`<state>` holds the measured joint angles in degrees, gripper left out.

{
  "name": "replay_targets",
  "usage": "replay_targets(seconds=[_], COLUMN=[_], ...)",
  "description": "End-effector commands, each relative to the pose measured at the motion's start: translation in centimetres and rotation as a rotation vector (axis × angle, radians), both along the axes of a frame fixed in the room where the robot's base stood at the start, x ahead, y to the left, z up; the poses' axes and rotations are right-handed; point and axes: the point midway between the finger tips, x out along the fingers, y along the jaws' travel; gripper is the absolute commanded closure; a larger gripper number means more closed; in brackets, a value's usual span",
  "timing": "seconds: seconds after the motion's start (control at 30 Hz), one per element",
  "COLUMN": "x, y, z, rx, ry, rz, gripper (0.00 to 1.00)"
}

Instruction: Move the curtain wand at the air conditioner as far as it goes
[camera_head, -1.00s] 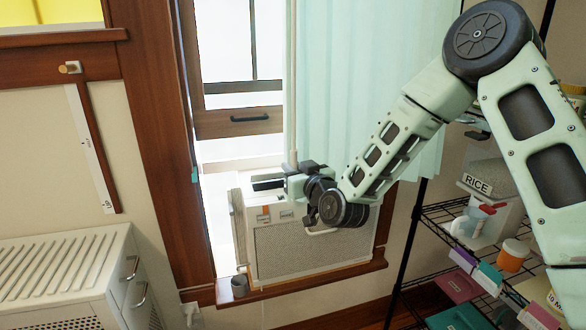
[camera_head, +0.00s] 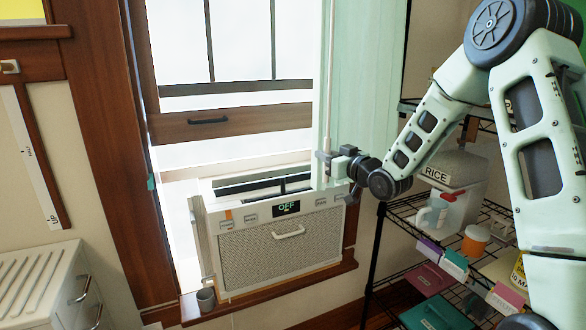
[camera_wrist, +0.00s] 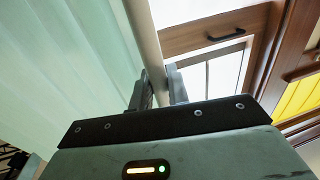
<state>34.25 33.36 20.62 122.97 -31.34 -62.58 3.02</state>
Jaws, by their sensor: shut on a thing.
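The curtain wand (camera_head: 330,75) is a thin pale rod hanging upright at the left edge of the pale green curtain (camera_head: 368,75). My gripper (camera_head: 325,158) is shut on the wand near its lower end, above the right side of the air conditioner. In the wrist view, the wand (camera_wrist: 143,32) runs down between the fingers of my gripper (camera_wrist: 160,88), with the curtain to its left. The white air conditioner (camera_head: 265,250) sits in the window, and its display reads OFF. The curtain is gathered at the right side of the window.
A wire shelf (camera_head: 395,225) with a rice container (camera_head: 455,180) and several boxes stands right of the window, close to my arm. A small grey cup (camera_head: 206,299) is on the sill (camera_head: 270,292). A white cabinet (camera_head: 40,280) is at the lower left.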

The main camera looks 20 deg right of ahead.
Motion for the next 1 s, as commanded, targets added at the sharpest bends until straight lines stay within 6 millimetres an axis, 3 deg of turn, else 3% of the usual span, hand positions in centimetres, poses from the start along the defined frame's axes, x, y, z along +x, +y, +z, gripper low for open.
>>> replay_targets(seconds=[0.03,0.2,0.5,0.7,1.0], x=[0.0,0.0,0.0,0.0,0.0], y=[-2.3,-7.9,-14.8,-16.9,-17.6], z=[-0.2,-0.2,-0.1,-0.1,0.0], rx=[-0.003,-0.002,-0.001,0.001,0.001], ry=[0.0,0.003,0.003,0.002,0.001], rz=[-0.01,-0.008,-0.005,-0.004,-0.005], gripper=[1.0,1.0,1.0,1.0,1.0])
